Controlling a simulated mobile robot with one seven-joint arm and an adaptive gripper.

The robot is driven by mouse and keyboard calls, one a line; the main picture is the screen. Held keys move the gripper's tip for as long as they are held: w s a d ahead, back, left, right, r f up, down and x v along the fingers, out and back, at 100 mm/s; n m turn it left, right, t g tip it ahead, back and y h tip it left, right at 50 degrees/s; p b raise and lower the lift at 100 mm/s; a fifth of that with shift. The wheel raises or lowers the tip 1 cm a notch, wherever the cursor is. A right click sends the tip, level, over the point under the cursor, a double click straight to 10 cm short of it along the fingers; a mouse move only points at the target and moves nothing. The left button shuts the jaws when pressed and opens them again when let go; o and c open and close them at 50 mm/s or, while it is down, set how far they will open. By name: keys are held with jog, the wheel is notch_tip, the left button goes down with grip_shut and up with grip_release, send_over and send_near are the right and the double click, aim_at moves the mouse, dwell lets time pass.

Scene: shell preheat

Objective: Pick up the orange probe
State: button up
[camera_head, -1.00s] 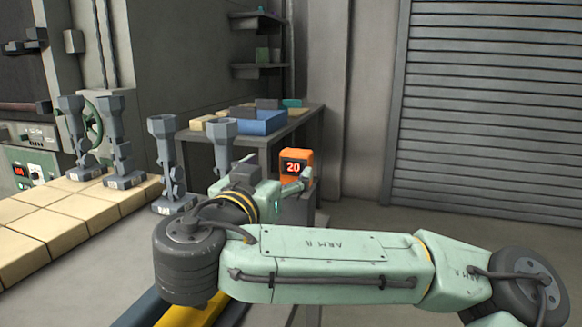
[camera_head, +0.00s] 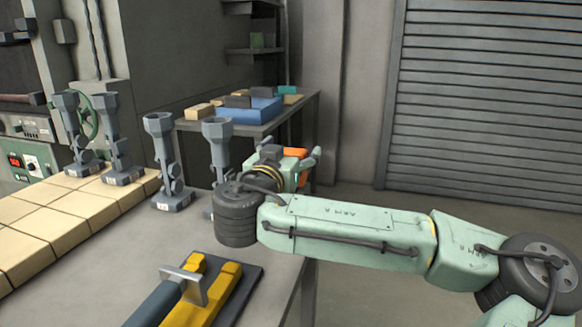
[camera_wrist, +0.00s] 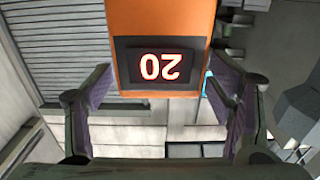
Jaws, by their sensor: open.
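The orange probe (camera_wrist: 158,20) fills the upper middle of the wrist view. Its dark display shows a lit "20", upside down there. My gripper (camera_wrist: 165,95) is open, with one finger on each side of the probe's display end in that picture. Gaps show between the fingers and the probe, and I cannot tell how far the probe reaches between them in depth. In the head view the probe (camera_head: 294,153) is mostly hidden behind my gripper (camera_head: 312,160), with only a bit of orange showing.
Several grey stands (camera_head: 163,160) stand on the table left of my arm. Pale bricks (camera_head: 60,206) line the left. A yellow tool (camera_head: 215,290) lies on a dark pad in front. A back table (camera_head: 310,108) holds a blue tray (camera_head: 250,112). A shutter (camera_head: 490,90) closes the right.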

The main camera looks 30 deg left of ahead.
jog(key=shift+c, duration=0.5)
jog(key=c, duration=1.3)
jog(key=shift+o, duration=0.2)
jog(key=shift+r, duration=0.1)
